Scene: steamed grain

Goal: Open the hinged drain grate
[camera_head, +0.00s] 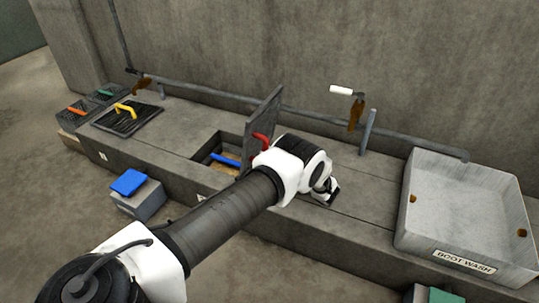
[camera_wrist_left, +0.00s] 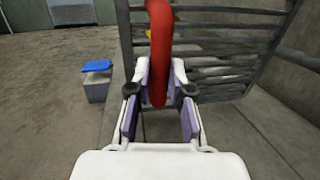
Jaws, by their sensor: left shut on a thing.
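The hinged grate (camera_head: 265,108) stands steeply raised at the right side of its square drain opening (camera_head: 205,154). Its red handle (camera_head: 262,141) is beside my left wrist. In the left wrist view, my left gripper (camera_wrist_left: 158,84) is shut on the red handle (camera_wrist_left: 159,35), with the grate's dark bars (camera_wrist_left: 215,70) behind it. In the head view my arm hides the fingers and part of the grate's lower edge. A blue-handled thing (camera_head: 226,160) lies in the opening. My right gripper is not in view.
Another grate (camera_head: 126,121) with a yellow handle lies flat at the left. A grey box with a blue top (camera_head: 128,183) stands on the floor in front. A boot-wash basin (camera_head: 465,205) is at the right. A pipe (camera_head: 215,96) runs along the wall.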

